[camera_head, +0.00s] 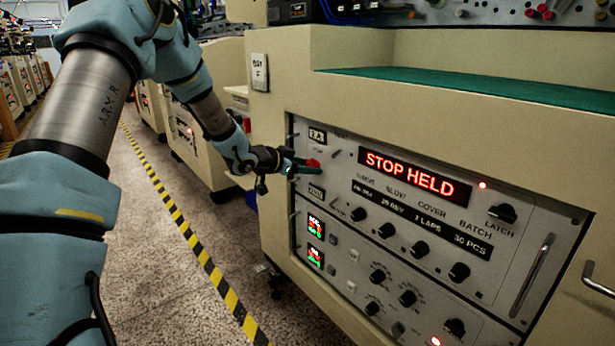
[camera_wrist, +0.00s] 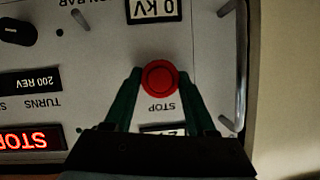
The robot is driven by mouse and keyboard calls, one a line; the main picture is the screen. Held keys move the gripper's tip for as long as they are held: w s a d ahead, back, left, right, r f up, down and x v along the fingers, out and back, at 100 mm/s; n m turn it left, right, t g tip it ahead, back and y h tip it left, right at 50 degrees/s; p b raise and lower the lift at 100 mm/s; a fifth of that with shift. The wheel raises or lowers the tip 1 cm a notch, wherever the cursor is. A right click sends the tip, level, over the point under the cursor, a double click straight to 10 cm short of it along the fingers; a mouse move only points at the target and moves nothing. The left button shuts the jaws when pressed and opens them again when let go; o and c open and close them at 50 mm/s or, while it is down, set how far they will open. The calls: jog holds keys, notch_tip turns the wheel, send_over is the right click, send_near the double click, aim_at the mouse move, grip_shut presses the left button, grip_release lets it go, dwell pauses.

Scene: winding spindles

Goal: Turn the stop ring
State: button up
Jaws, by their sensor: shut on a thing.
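The stop ring shows as a round red button (camera_wrist: 160,78) on the machine's front panel, above the upside-down word STOP in the wrist view. In the head view its red edge (camera_head: 312,163) shows beside my fingers. My gripper (camera_wrist: 160,82) has its two green fingers on either side of the red button, shut on it. In the head view my gripper (camera_head: 300,166) reaches the panel's upper left from the left. The red display (camera_head: 415,175) reads STOP HELD. Where the fingertips touch the button is partly hidden.
Several black knobs (camera_head: 386,230) and small switches lie right of and below the button. Metal handles (camera_head: 532,275) stand out from the panel, one (camera_wrist: 240,65) close beside my fingers. A green-topped ledge (camera_head: 480,85) juts above. The floor at left is clear.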

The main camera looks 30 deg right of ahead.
jog(key=m+t+b, duration=0.1)
jog(key=m+b, duration=0.1)
jog(key=b, duration=0.4)
jog(key=m+t+b, duration=0.2)
jog(key=m+b, duration=0.1)
jog(key=b, duration=0.4)
jog(key=shift+s+f, duration=0.15)
jog(key=shift+f, duration=0.05)
jog(key=shift+r+m, duration=0.1)
jog(key=shift+m, duration=0.2)
jog(key=o, duration=1.4)
